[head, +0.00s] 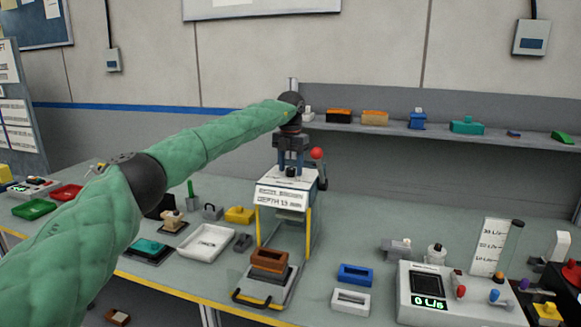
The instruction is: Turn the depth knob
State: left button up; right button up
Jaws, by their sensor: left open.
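The depth knob (291,172) is a small dark knob on top of a white-topped module with yellow posts. The module's front label (281,196) carries the word "DEPTH" and a small number that I cannot read surely. My left gripper (291,166) points down from above, with its blue fingers apart on either side of the knob. It is open, and I cannot tell whether the fingers touch the knob. My right gripper is not in view.
A red ball-ended lever (317,153) stands close to the right of the gripper. A brown block (268,260) sits below the module. A shelf (385,130) with several parts runs behind. A white tray (207,243) lies left, and a meter box (430,284) stands right.

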aim_at(291, 168)
pick_arm(q)
jog(key=shift+r, duration=0.45)
notch_tip(291, 168, up, 3)
jog(key=shift+f+b, duration=0.2)
jog(key=shift+b, duration=0.3)
notch_tip(291, 168, up, 3)
jog(key=shift+r+b, duration=0.1)
jog(key=shift+b, duration=0.2)
jog(key=shift+r, duration=0.45)
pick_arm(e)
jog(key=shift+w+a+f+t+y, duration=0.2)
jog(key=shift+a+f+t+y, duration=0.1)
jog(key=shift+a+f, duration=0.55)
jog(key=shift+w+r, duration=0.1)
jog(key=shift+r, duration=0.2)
